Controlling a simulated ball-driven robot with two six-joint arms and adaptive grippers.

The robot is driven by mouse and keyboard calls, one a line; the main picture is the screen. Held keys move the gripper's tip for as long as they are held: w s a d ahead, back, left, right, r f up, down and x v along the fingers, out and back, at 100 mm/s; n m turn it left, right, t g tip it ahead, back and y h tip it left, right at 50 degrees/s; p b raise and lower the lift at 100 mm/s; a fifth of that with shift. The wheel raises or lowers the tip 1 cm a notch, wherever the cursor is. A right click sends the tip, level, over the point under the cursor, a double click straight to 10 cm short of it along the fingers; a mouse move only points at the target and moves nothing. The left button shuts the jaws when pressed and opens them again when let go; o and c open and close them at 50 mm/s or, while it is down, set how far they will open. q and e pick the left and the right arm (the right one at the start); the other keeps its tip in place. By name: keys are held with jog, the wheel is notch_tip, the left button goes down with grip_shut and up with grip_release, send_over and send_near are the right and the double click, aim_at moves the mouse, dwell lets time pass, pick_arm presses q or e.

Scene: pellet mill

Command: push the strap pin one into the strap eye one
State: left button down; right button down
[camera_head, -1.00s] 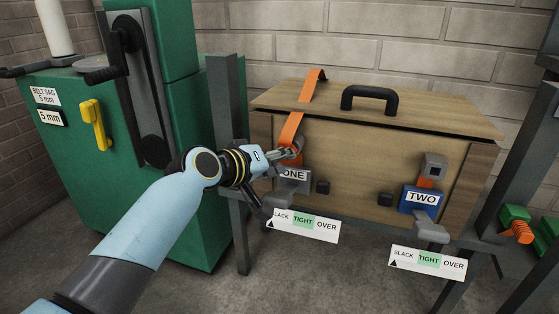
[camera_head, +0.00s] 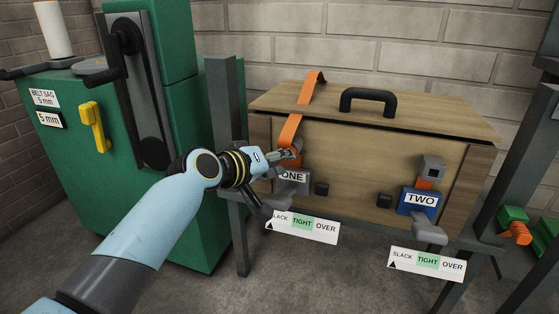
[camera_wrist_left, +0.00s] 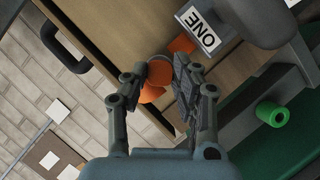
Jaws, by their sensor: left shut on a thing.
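My left gripper (camera_head: 286,155) is at the front of the wooden box, just above the grey buckle marked ONE (camera_head: 294,181). It is shut on a small grey rounded piece (camera_wrist_left: 160,72), seemingly strap pin one, at the end of the orange strap (camera_head: 289,130). The strap runs over the lid and down to my fingers. In the left wrist view the fingers (camera_wrist_left: 160,88) are close around that piece, and the ONE plate (camera_wrist_left: 201,29) is just beyond. Strap eye one is hidden or cannot be made out. My right gripper is not in view.
The box (camera_head: 350,165) has a black lid handle (camera_head: 368,97). Buckle TWO (camera_head: 420,201) is at its right front. Slack/tight/over gauges hang below, the ONE gauge (camera_head: 303,226) pointing to slack. A green machine (camera_head: 182,210) and grey post (camera_head: 226,110) stand left.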

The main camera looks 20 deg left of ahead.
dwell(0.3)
pick_arm(q)
jog(key=c, duration=1)
grip_release()
jog(key=shift+o, duration=0.6)
jog(key=o, duration=0.4)
